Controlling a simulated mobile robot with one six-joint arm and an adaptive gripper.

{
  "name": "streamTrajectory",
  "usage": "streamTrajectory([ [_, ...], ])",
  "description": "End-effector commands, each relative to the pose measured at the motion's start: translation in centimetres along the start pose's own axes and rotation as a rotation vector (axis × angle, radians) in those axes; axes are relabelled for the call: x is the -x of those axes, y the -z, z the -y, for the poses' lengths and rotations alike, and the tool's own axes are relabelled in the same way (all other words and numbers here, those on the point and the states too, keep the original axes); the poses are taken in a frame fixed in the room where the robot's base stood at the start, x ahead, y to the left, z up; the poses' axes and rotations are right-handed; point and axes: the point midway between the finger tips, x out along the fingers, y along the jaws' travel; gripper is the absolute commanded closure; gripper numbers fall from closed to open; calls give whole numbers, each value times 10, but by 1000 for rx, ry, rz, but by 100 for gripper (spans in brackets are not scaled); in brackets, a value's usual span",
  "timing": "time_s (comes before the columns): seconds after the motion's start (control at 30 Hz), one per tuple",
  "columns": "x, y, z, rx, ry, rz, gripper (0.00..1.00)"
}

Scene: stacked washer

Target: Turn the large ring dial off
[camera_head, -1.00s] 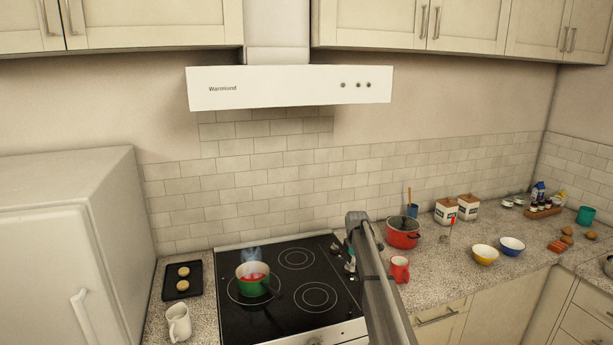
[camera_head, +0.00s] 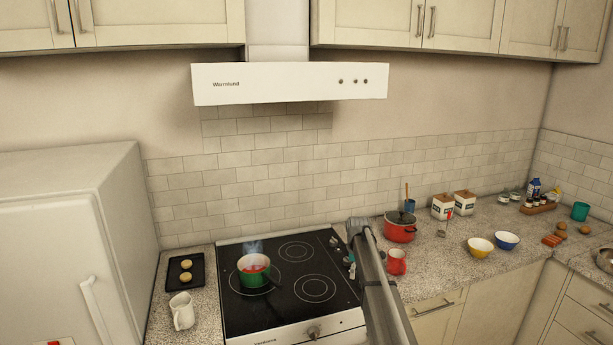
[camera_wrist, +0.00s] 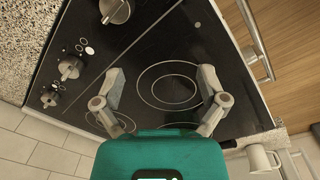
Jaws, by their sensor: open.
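The black hob (camera_head: 318,262) has ring markings and a green pot (camera_head: 252,275) on its left side. In the wrist view, a row of dials runs along one side of the hob (camera_wrist: 175,60): a large-looking dial (camera_wrist: 117,10) at the top edge, a dial (camera_wrist: 70,67) with ring symbols nearby, and another dial (camera_wrist: 48,98) further back. I cannot tell which is the large ring dial. My gripper (camera_wrist: 160,103) is open and empty over the hob, apart from these dials. In the head view my arm hides part of the hob's right side.
Another dial (camera_head: 313,332) is on the oven front. A red mug (camera_head: 396,262) and red lidded pot (camera_head: 400,228) stand close right of my arm. A white mug (camera_head: 182,310) and a dark tray (camera_head: 186,273) are left of the hob. The hood (camera_head: 290,84) hangs above.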

Motion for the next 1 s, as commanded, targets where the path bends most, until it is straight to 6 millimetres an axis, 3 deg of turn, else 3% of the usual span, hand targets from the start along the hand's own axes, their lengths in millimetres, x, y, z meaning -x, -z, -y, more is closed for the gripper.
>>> streamTrajectory([
  [0.37, -18, -33, 91, -245, 11, 3, 8],
  [0.8, -51, -103, 278, -800, 35, 20, 8],
  [1.0, -63, -130, 351, -1034, 42, 32, 8],
])
